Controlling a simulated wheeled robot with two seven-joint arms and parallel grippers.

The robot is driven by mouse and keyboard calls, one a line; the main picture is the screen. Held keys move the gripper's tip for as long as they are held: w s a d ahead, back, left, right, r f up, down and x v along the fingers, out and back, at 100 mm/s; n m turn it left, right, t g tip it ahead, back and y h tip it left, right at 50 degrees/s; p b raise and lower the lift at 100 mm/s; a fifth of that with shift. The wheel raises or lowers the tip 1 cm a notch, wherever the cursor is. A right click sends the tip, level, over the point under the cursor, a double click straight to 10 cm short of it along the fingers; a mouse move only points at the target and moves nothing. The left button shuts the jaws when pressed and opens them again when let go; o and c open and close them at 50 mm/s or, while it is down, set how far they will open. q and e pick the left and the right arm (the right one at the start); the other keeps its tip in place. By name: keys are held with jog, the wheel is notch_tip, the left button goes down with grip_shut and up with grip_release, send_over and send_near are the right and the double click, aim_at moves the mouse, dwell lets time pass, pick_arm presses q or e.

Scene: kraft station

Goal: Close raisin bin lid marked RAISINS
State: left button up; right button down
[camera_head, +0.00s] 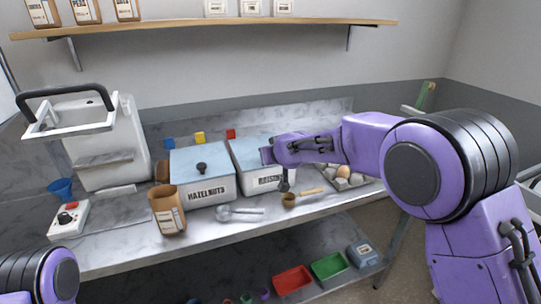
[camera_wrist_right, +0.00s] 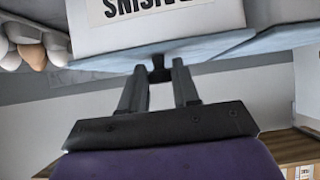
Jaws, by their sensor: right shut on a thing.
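The raisin bin (camera_head: 243,178) is a white box with a light blue lid (camera_head: 243,148), standing right of the hazelnut bin. My right arm hides much of its front and lid. In the right wrist view the bin's RAISINS label (camera_wrist_right: 160,8) is upside down, and the lid (camera_wrist_right: 110,61) appears to lie along the bin's top edge. My right gripper (camera_wrist_right: 159,76) is shut on the lid's dark knob (camera_wrist_right: 159,74), between its fingertips. It is over the bin in the head view (camera_head: 268,155). My left gripper is out of view.
The hazelnut bin (camera_head: 208,190) has a blue lid with a black knob. A paper bag (camera_head: 167,210), metal scoop (camera_head: 240,214) and egg carton (camera_head: 350,181) are on the counter. A wall shelf (camera_head: 200,27) runs above. Red and green trays sit below.

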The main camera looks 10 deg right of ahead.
jog(key=shift+s+a+f, duration=0.1)
jog(key=shift+s+f, duration=0.1)
jog(key=shift+f, duration=0.45)
jog(key=c, duration=0.8)
grip_release()
jog(key=shift+s, duration=0.1)
jog(key=shift+r, duration=0.1)
jog(key=v, duration=0.3)
jog(key=b+v, duration=0.1)
jog(key=v, duration=0.3)
jog(key=b+v, duration=0.1)
jog(key=v, duration=0.2)
jog(key=shift+r, duration=0.65)
jog(key=shift+s, duration=0.1)
